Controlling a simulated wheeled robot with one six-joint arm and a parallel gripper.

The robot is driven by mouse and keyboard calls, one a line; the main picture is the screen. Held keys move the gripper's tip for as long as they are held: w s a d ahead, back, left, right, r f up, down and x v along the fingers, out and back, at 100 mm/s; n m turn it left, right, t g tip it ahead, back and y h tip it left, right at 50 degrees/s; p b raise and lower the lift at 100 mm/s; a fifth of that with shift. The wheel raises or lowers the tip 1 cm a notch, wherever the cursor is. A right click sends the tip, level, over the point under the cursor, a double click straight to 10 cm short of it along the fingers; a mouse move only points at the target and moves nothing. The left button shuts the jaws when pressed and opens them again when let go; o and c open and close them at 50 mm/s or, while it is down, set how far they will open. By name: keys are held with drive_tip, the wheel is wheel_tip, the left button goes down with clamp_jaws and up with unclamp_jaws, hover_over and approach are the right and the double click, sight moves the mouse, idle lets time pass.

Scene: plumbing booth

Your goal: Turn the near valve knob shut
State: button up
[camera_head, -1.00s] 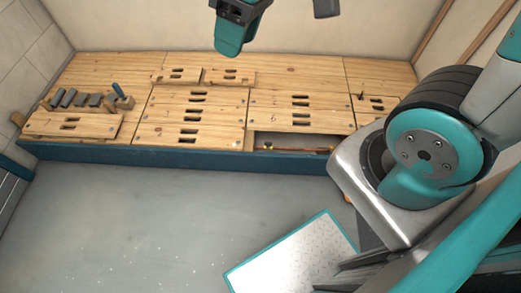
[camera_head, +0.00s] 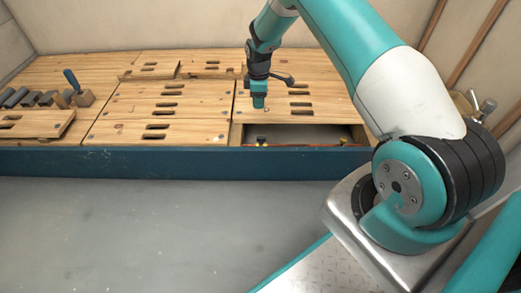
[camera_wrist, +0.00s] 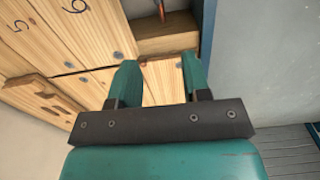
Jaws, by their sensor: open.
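An open bay (camera_head: 310,133) in the wooden bench shows a copper pipe (camera_head: 305,146) along its front edge. A small dark knob on a brass fitting (camera_head: 262,141) sits at the bay's left end; it looks like a valve, but its turn position is too small to tell. Another small fitting (camera_head: 343,141) is at the right end. My gripper (camera_head: 259,106) points down above the bench, just behind and above the left fitting, apart from it. In the wrist view my gripper (camera_wrist: 157,75) is open and empty, with wood below. A bit of copper pipe (camera_wrist: 162,10) shows at the top edge.
Wooden cover boards (camera_head: 170,100) with hand slots lie around the bay. A blue front panel (camera_head: 160,163) edges the bench. The grey floor (camera_head: 150,230) before it is clear.

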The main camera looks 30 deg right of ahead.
sight(261, 137)
drive_tip(key=f+b, duration=0.2)
drive_tip(key=f, duration=0.4)
drive_tip(key=f+b, duration=0.3)
drive_tip(key=f, duration=0.4)
drive_tip(key=f+b, duration=0.3)
drive_tip(key=f, duration=0.3)
drive_tip(key=shift+d+f, duration=0.25)
drive_tip(key=shift+d, duration=0.15)
clamp_jaws()
